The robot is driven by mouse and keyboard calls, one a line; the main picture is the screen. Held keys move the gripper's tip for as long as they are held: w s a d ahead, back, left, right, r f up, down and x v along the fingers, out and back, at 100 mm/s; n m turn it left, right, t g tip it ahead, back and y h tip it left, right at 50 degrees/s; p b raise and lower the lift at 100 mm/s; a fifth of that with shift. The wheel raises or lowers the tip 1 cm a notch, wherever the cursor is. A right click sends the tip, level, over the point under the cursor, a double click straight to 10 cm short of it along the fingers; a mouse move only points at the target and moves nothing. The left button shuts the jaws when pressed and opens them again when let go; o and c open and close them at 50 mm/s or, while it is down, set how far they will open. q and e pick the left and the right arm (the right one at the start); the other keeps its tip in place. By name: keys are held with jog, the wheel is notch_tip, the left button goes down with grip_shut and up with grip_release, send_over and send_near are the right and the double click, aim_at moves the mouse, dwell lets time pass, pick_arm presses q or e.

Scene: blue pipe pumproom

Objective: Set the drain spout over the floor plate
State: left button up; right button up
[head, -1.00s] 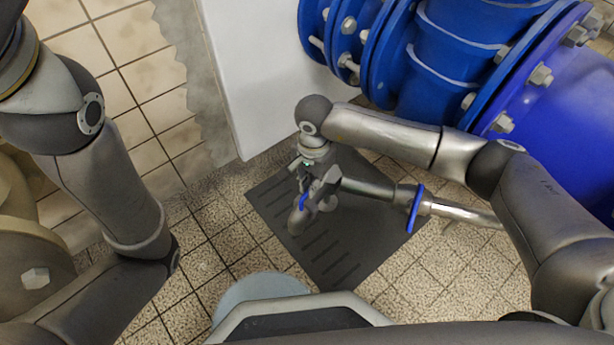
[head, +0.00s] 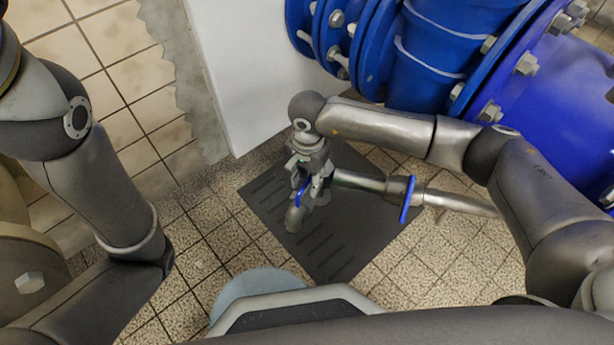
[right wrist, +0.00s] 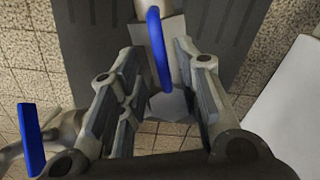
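The drain spout (head: 294,218) is a grey metal elbow on a pipe coming in from the right, low over the floor plate. A blue lever (head: 302,190) sits on it; a second blue lever (head: 407,200) is further right on the pipe. The dark slotted floor plate (head: 335,250) lies on the tiles beneath. My right gripper (head: 318,185) points down at the spout's valve. In the right wrist view its fingers (right wrist: 160,75) are apart, on either side of a blue lever (right wrist: 158,45); contact cannot be told. My left gripper is out of view.
Large blue flanged pipes (head: 440,55) with bolts stand at the upper right. A white block (head: 250,75) stands behind the plate, beside a tiled wall (head: 130,85). Tiled floor (head: 205,230) is open to the left of the plate.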

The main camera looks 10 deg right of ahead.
jog(key=shift+r, duration=0.3)
notch_tip(320, 180, up, 11)
jog(key=shift+r, duration=0.2)
dwell(0.6)
